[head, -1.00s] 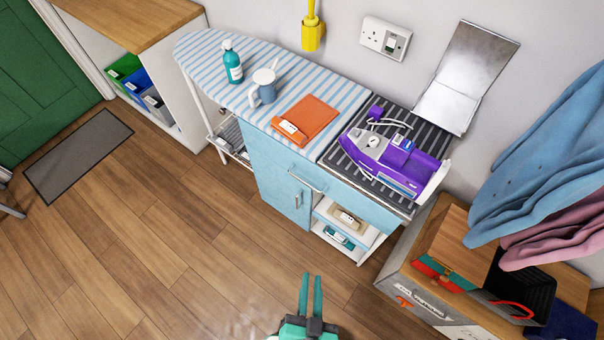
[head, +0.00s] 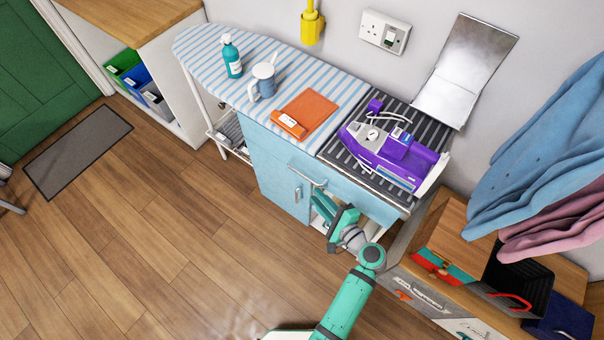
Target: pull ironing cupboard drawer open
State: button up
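The ironing cupboard (head: 276,178) is light blue, under a striped ironing board top. Its drawer front (head: 360,198) is a blue panel below the dark ribbed iron rest and looks flush with the cupboard. A metal bar handle (head: 303,177) sits at the drawer's left part. My gripper (head: 318,195) is teal and reaches in from below right, its fingertips at or just below the handle's right end. I cannot tell whether they touch it or how far apart they are. My gripper and wrist hide much of the open shelves below the drawer.
A purple iron (head: 390,158) rests above the drawer. A toolbox and wooden crate (head: 450,235) stand close at right.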

aim_at(302, 174)
jog(key=shift+y, duration=0.4)
jog(key=x, duration=0.3)
jog(key=r+x, duration=0.1)
jog(key=x, duration=0.3)
jog(key=w+x, duration=0.1)
jog(key=x, duration=0.3)
jog(key=shift+d+r, duration=0.25)
jog(key=shift+d, duration=0.15)
jog(key=shift+c, duration=0.7)
grip_shut()
